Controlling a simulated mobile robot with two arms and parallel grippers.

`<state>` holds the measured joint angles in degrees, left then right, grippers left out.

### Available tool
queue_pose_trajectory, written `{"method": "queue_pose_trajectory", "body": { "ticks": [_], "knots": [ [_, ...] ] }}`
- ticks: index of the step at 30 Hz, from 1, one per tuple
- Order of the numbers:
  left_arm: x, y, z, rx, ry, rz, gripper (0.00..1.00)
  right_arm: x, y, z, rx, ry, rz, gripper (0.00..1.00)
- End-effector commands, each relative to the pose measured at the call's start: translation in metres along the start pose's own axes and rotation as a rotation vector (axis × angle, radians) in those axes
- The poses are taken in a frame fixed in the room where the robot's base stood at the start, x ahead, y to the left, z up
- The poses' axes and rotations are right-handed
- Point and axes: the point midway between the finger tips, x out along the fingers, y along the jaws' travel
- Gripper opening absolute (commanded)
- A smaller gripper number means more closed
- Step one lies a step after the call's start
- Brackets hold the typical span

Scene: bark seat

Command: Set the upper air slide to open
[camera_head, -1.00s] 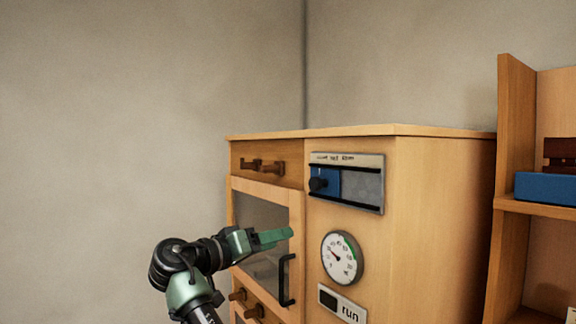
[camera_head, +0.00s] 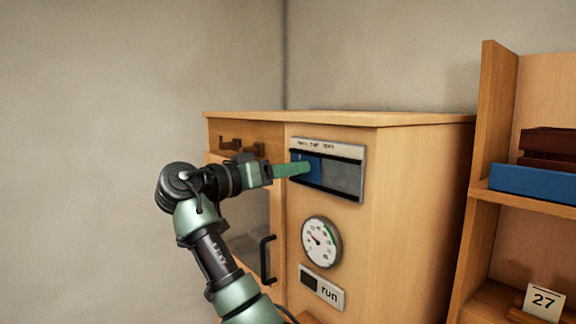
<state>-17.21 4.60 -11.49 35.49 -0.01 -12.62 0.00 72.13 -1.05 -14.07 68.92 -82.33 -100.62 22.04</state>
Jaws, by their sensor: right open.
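The upper air slide is a framed plate on the wooden cabinet's front, with a blue sliding panel (camera_head: 314,172) at its left and a bare grey part (camera_head: 343,178) at its right. Small lettering runs along the plate's top edge, too small to read fully. My right gripper (camera_head: 306,169) is open, with its green fingers in front of the blue panel. The fingers cover the panel's dark knob, and I cannot tell whether they touch it. My left gripper is not in view.
Below the slide are a round gauge (camera_head: 321,242) and a "run" sign (camera_head: 321,288). A glass-fronted door with a black handle (camera_head: 267,260) and a drawer handle (camera_head: 242,146) are on the left. A shelf at right holds a blue box (camera_head: 532,183) and a "27" card (camera_head: 543,301).

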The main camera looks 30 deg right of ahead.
Motion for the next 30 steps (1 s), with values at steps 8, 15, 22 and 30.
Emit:
{"method": "queue_pose_trajectory", "body": {
  "ticks": [8,15,22,30],
  "knots": [
    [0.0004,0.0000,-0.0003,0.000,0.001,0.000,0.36,0.0004,-0.0003,0.0007,0.000,0.000,0.000,0.30],
    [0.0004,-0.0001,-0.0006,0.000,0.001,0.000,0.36,0.0004,-0.0003,0.0006,-0.001,0.000,0.000,0.00],
    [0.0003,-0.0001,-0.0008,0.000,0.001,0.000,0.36,0.0004,-0.0003,0.0006,-0.001,0.000,0.000,0.00],
    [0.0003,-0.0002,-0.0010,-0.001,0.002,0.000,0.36,0.0004,-0.0003,0.0005,-0.001,-0.001,0.000,0.00]
  ]
}}
